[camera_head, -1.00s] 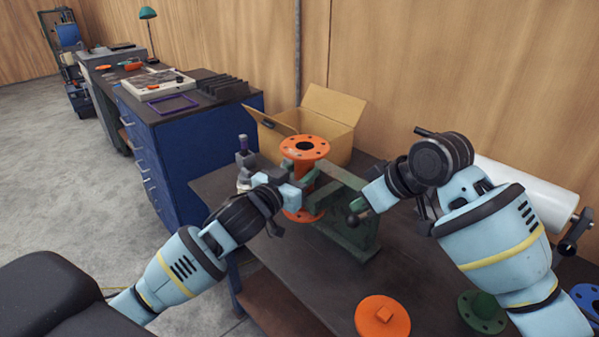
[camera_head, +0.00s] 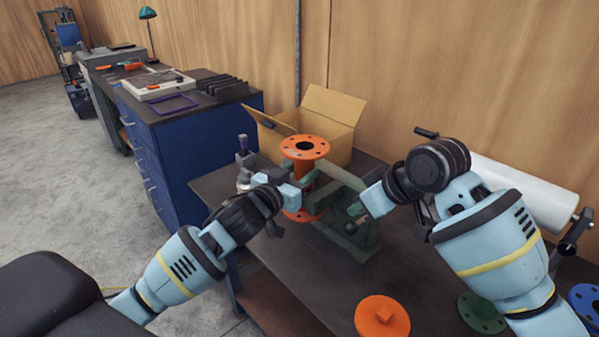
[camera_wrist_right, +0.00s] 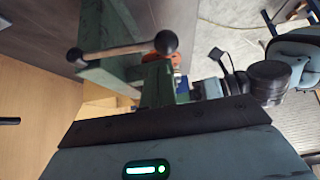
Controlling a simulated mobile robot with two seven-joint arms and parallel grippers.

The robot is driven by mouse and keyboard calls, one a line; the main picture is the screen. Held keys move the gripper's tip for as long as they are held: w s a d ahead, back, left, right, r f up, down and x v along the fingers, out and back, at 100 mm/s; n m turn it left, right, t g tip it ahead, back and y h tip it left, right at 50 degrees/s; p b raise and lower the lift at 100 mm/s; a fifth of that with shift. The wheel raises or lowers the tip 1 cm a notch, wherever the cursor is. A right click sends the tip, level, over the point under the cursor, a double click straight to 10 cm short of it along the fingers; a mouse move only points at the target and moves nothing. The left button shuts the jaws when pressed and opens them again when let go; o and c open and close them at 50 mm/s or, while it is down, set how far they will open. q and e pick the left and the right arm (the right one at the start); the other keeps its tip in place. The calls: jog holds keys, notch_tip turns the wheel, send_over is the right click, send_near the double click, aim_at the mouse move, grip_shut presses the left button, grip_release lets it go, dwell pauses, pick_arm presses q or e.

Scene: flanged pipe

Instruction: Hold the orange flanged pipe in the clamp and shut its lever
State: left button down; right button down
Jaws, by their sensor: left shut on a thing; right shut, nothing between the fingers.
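The orange flanged pipe (camera_head: 304,148) stands upright at the green clamp (camera_head: 362,243) in the head view. My left gripper (camera_head: 296,189) is shut on the pipe's middle, between its two flanges, and hides part of it. Whether the clamp jaws touch the pipe cannot be told. The clamp's lever (camera_wrist_right: 118,50) shows in the right wrist view as a pale bar with dark ball ends; one dark knob (camera_head: 356,210) shows in the head view. My right gripper (camera_head: 364,204) is shut and empty close to this knob; contact cannot be told. Orange (camera_wrist_right: 155,57) shows behind the clamp in the wrist view.
An open cardboard box (camera_head: 325,118) stands behind the pipe. An orange blank flange (camera_head: 382,317) and a green flange (camera_head: 482,311) lie at the bench front. A white roll (camera_head: 525,193) is behind my right arm.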

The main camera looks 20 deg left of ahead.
pick_arm(q)
jog(key=shift+d, duration=0.25)
pick_arm(e)
jog(key=shift+r, duration=2.6)
pick_arm(q)
jog(key=c, duration=1.1)
grip_release()
jog(key=o, duration=0.4)
jog(key=shift+d, duration=0.1)
jog(key=shift+f, duration=0.15)
jog(key=shift+s+a, duration=0.2)
jog(key=s+a, duration=0.1)
jog(key=s, duration=0.6)
jog(key=shift+s, duration=0.2)
pick_arm(e)
jog(key=shift+d+f, duration=0.1)
jog(key=shift+f, duration=0.85)
